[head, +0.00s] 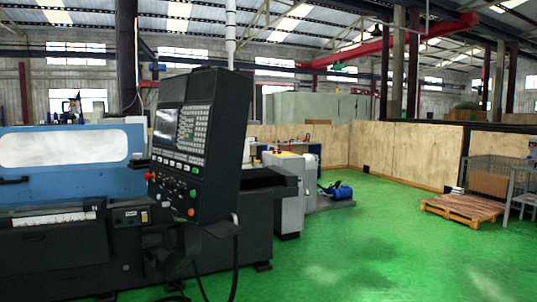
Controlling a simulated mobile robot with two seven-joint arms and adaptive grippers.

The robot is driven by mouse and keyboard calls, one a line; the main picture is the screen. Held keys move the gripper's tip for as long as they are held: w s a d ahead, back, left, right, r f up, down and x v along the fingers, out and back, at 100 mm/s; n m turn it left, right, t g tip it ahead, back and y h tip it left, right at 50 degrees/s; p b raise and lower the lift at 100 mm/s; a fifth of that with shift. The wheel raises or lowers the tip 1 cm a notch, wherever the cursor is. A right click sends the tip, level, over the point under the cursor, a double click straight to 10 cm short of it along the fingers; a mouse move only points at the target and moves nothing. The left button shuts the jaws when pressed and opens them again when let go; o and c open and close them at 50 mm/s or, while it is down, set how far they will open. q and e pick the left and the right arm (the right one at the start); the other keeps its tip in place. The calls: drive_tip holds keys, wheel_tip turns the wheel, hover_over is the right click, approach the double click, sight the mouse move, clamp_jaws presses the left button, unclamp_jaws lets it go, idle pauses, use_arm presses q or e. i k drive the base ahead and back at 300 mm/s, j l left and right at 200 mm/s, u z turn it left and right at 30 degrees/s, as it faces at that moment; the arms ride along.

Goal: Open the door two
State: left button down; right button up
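The cylindrical grinder (60,250) stands at the left of the head view. Its blue door panel (90,138) has a long pale window (62,149), and the panel runs out of the picture on the left. A dark handle (14,181) sticks out at the panel's lower left. I see one blue panel and cannot tell which door is door two. The panel appears to cover the work area behind it. Neither of my grippers is in view.
A tall black control console (195,145) with screen and buttons stands right of the door. Cables hang below it. A wooden pallet (468,208), a wire crate (493,178) and a blue motor-like unit (340,190) are further right. The green floor (350,260) is clear at front right.

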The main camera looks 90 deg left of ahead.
sight(78, 146)
drive_tip(key=u, duration=1.75)
